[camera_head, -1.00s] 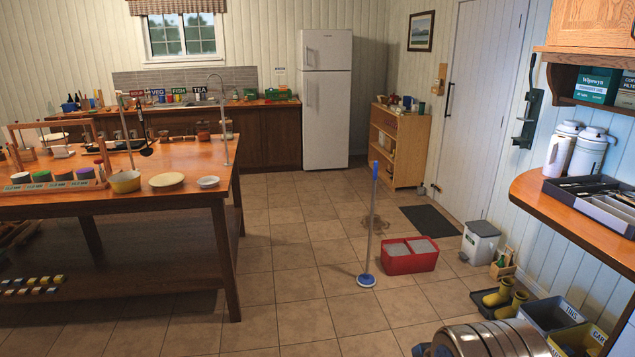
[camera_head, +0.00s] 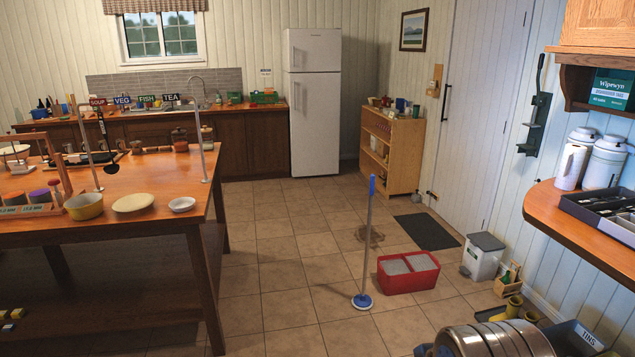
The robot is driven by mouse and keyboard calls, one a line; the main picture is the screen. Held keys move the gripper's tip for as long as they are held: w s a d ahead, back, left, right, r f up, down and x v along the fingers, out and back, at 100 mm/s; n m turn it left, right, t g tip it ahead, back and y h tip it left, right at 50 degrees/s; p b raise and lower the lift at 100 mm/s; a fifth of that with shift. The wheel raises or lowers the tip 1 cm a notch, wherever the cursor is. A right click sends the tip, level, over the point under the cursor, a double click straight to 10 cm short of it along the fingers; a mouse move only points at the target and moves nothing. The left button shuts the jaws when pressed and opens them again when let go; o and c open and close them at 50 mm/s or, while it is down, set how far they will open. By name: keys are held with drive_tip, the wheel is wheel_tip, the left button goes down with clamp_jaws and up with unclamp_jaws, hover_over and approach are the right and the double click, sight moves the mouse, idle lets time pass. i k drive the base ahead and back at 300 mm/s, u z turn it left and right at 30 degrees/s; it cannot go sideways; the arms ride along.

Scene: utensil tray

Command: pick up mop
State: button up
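The mop (camera_head: 367,245) stands upright on the tiled floor in the middle of the head view. It has a grey pole, a blue grip at the top (camera_head: 372,186) and a round blue base with a pale rim (camera_head: 362,301). It stands just left of the red two-part bucket (camera_head: 407,272) and appears apart from it. My gripper does not show in the view.
A wooden table (camera_head: 150,186) with bowls stands on the left. A dark mat (camera_head: 426,231) lies behind the bucket. The tiles left of the mop are clear.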

sight(362, 302)
drive_tip(key=u, duration=0.05)
drive_tip(key=i, duration=3.6)
drive_tip(key=u, duration=0.2)
